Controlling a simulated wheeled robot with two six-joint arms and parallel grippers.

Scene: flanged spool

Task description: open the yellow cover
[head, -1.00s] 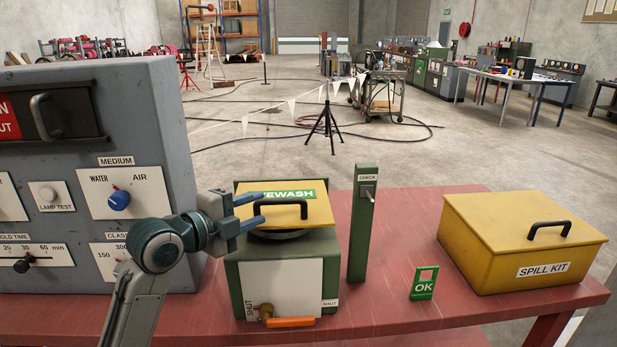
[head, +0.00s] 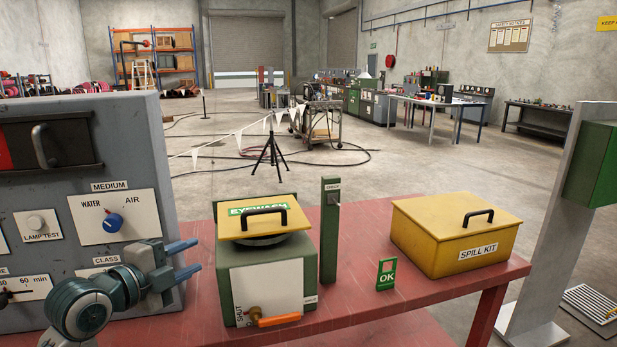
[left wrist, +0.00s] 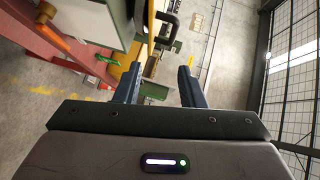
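The yellow cover (head: 276,228) lies flat over the dark round bowl on top of the green eyewash box (head: 226,280). A black handle (head: 264,210) stands on the cover, with the green EYEWASH label behind it. My left gripper (head: 194,258) is open and empty, left of the box and a little lower than the cover, apart from both. In the left wrist view the two fingers (left wrist: 158,84) are spread with nothing between them; the black handle (left wrist: 168,30) shows beyond them, near the top. My right gripper is not in view.
An orange lever (head: 279,320) is on the box front. A green CHECK post (head: 330,240) stands close right of the box. An OK tag (head: 386,274) and a yellow spill kit box (head: 455,238) stand farther right on the red table (head: 360,315). A grey panel (head: 130,150) stands at left.

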